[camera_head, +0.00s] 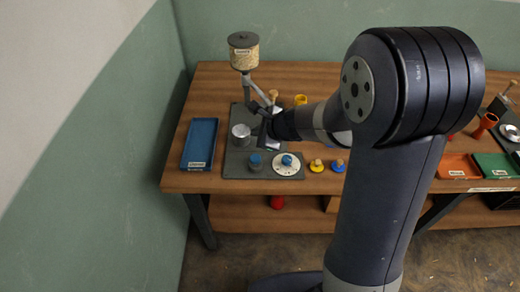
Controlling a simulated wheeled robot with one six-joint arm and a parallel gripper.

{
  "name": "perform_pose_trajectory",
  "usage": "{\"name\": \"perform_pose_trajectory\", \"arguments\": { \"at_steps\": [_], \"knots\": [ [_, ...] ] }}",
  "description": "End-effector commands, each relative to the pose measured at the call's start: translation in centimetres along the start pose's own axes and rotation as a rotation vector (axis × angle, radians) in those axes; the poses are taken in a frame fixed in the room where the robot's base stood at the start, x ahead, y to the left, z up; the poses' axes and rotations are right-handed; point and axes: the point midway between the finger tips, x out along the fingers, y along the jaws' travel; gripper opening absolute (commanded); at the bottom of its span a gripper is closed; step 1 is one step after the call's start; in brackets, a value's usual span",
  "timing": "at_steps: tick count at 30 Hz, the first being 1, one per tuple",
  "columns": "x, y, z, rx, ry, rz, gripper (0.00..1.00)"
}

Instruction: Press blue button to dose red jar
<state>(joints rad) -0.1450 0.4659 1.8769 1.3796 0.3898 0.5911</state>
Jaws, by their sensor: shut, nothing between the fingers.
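A blue round cap (255,161) that looks like the blue button sits at the front of a grey board on the table. Beside it is a white dial (288,164) with a blue knob (287,160). My gripper (264,130) is shut and empty over the board, behind the blue cap and apart from it. It is close to a metal cylinder (241,134) and below a hopper of grains (244,51). A red cup-like vessel (488,121) stands far right; I cannot tell whether it is the red jar. Another red object (277,202) shows under the tabletop.
A blue tray (200,144) lies at the left table end. Yellow (317,166) and blue (338,167) knobbed pieces lie right of the dial. Orange (459,167) and green (497,166) trays are at right. My arm hides the table's middle.

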Motion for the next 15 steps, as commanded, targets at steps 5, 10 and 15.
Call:
{"name": "perform_pose_trajectory", "arguments": {
  "at_steps": [5, 10, 15],
  "knots": [
    [0.02, -0.02, 0.01, 0.002, 0.0, -0.001, 0.0],
    [0.05, 0.02, -0.03, 0.0, 0.0, -0.001, 0.0],
    [0.55, 0.39, -0.4, 0.0, 0.0, 0.0, 0.0]
  ]
}}
